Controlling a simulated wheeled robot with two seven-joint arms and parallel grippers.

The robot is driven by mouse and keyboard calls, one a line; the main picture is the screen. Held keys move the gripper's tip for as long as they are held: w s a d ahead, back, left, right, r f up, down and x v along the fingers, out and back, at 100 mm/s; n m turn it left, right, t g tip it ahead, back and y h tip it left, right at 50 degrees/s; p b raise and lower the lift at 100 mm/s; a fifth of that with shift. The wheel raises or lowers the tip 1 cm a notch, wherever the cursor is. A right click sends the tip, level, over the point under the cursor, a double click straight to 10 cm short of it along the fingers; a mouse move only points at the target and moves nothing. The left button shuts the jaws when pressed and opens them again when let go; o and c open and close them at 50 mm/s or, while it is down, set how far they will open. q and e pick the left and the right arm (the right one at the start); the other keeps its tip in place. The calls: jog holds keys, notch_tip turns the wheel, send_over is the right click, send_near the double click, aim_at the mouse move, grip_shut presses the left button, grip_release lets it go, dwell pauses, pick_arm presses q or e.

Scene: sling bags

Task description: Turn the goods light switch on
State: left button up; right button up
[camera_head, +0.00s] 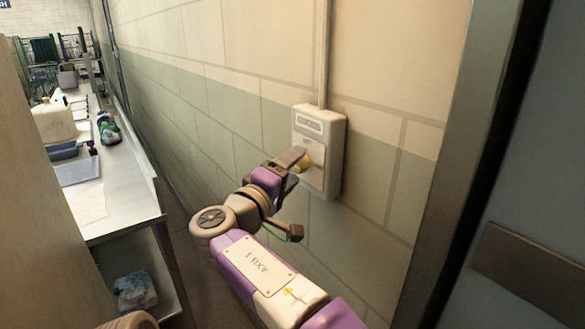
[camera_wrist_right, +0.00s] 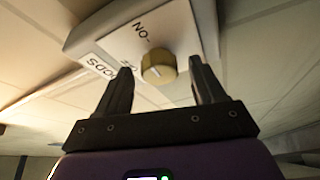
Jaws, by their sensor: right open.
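The goods light switch is a pale box (camera_head: 318,185) fixed to the wall, with a yellow rotary knob (camera_head: 304,161) on its front. In the right wrist view, the box (camera_wrist_right: 105,38) carries an "ON" label and a partly hidden label beside the knob (camera_wrist_right: 158,68). My right gripper (camera_head: 294,168) is at the front of the box. In its wrist view, the open fingers (camera_wrist_right: 160,80) stand on either side of the knob, with gaps visible on both sides. Whether the fingertips reach past the knob's front face is hard to tell. My left gripper is not in view.
A conduit (camera_head: 322,55) runs up the wall from the box. A metal door frame (camera_head: 455,165) stands to the right. A counter (camera_head: 125,200) with a white jug (camera_head: 54,121) and a grey tray (camera_head: 78,170) is at the left. A narrow floor gap separates counter and wall.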

jog(key=v, duration=0.6)
jog(key=shift+s+a+p, duration=0.25)
jog(key=shift+s+p, duration=0.05)
jog(key=shift+s, duration=0.05)
jog(key=x, duration=0.7)
jog(key=shift+w+d+f+b, duration=0.1)
jog(key=shift+b, duration=0.3)
jog(key=shift+w+d+n+p, duration=0.1)
jog(key=shift+w+n+p, duration=0.05)
jog(key=shift+n+p, duration=0.65)
